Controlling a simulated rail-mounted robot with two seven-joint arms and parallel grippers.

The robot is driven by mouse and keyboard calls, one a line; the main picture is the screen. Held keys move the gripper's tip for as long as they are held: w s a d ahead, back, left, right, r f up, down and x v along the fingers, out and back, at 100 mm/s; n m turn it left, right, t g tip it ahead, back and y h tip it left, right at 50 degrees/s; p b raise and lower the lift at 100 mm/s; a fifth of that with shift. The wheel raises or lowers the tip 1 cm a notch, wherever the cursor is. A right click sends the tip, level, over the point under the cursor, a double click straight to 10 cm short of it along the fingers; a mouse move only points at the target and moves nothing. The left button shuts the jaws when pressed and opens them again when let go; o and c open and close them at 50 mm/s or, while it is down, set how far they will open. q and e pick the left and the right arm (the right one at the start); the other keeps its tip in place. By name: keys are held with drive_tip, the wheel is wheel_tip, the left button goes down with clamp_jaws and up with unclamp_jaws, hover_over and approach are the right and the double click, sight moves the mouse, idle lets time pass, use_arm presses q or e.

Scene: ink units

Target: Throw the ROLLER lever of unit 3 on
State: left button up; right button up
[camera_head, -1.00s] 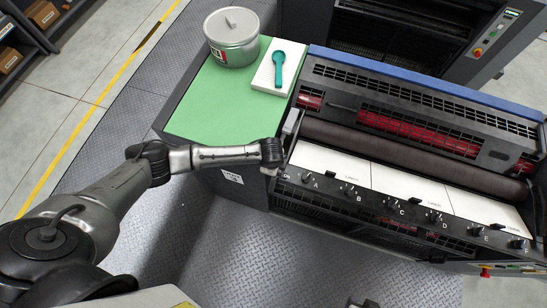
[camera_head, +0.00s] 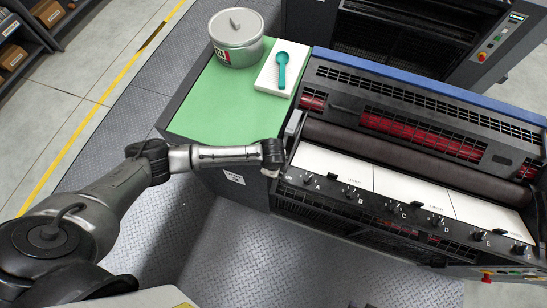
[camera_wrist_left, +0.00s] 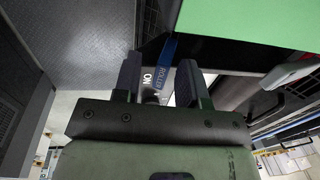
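My left gripper (camera_head: 272,172) is at the left end of the press unit, beside its near left corner. In the left wrist view its two fingers (camera_wrist_left: 160,84) stand apart with a gap between them. In the head view the wrist hides the ROLLER lever. My right gripper is not recognisable in any view.
The press unit (camera_head: 330,160) has white panels and a row of black knobs (camera_head: 352,194) marked with letters. A green-topped cabinet (camera_head: 215,110) carries a grey tin (camera_head: 237,45) and a teal spatula (camera_head: 281,70) on a white block (camera_head: 267,82). Plated floor (camera_head: 240,250) in front is clear.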

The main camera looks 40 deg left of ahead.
use_arm(q)
wheel_tip(320, 180, up, 12)
drive_tip(key=s, duration=0.1)
drive_tip(key=shift+s+d+b, duration=0.2)
drive_tip(key=shift+s+b, duration=0.1)
idle(0.4)
